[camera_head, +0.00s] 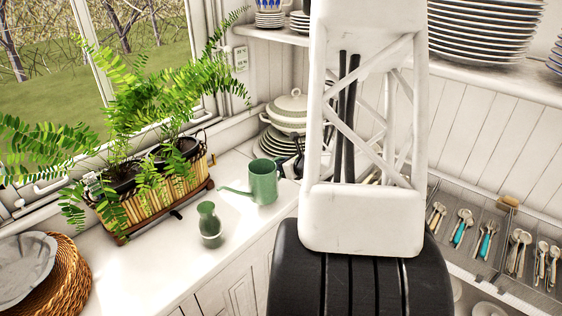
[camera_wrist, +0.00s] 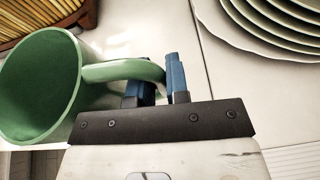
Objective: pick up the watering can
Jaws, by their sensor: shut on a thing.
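The green watering can (camera_head: 264,184) stands on the white counter near the window corner, its thin spout pointing left. In the wrist view, the can (camera_wrist: 40,88) fills the left side, and its open top faces the camera. Its curved handle passes between the two blue fingers of my gripper (camera_wrist: 158,82). My gripper is shut on the handle. In the head view, the dark end of my gripper (camera_head: 293,163) shows at the can's right side, and my arm hides part of it. I cannot tell whether the can is clear of the counter.
A small green vase (camera_head: 208,224) stands left of the can. A planter with ferns (camera_head: 150,204) sits by the window. A plate stack (camera_head: 277,148) and a lidded tureen (camera_head: 289,112) are behind. Cutlery compartments (camera_head: 480,238) lie right. Wicker basket (camera_head: 72,275) is front left.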

